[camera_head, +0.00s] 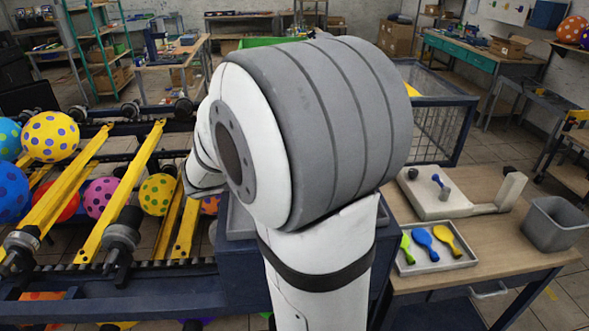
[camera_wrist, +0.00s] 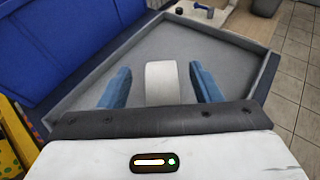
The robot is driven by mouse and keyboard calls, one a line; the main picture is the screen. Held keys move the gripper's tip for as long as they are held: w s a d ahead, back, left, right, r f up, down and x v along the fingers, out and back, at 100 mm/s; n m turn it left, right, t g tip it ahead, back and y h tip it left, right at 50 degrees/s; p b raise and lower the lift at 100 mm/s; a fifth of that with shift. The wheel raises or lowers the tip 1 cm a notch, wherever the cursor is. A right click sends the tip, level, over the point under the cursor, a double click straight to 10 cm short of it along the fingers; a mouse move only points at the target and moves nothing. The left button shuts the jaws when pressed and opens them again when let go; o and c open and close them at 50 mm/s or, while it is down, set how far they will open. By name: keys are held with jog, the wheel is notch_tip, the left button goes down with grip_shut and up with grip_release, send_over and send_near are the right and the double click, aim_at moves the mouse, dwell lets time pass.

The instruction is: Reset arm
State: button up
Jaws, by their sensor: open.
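My gripper (camera_wrist: 160,86) shows in the wrist view with its two blue fingers apart and nothing between them. A pale block-like part shows between and behind the fingers; I cannot tell what it is. The gripper hangs over a grey tray (camera_wrist: 232,62) with a flat, empty-looking floor. In the head view my own arm fills the middle and hides the gripper and most of the tray.
Yellow rails (camera_head: 124,192) with several spotted balloons (camera_head: 50,136) lie at left. At right a wooden table (camera_head: 490,235) holds a small tray of flat balloons (camera_head: 422,238), a white device (camera_head: 440,203) and a grey bin (camera_head: 556,224). A wire cage (camera_head: 436,128) stands behind my arm.

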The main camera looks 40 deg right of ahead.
jog(key=v, duration=0.6)
jog(key=shift+b, duration=0.3)
jog(key=s+f+m+y, duration=0.1)
jog(key=s+a+f+m+y, duration=0.1)
jog(key=s+m, duration=0.1)
jog(key=s+a+f+m+g+y, duration=0.1)
jog(key=s+m, duration=0.1)
jog(key=shift+s+f, duration=0.1)
jog(key=shift+s, duration=0.05)
jog(key=s+a+f+m+t+y, duration=0.1)
jog(key=s+a+f+m+y, duration=0.1)
jog(key=a+m+y, duration=0.3)
jog(key=s+a+f+m+t+y, duration=0.1)
jog(key=s+a+m+y, duration=0.4)
jog(key=a+m, duration=0.4)
jog(key=shift+s+f+t, duration=0.3)
jog(key=shift+f, duration=0.1)
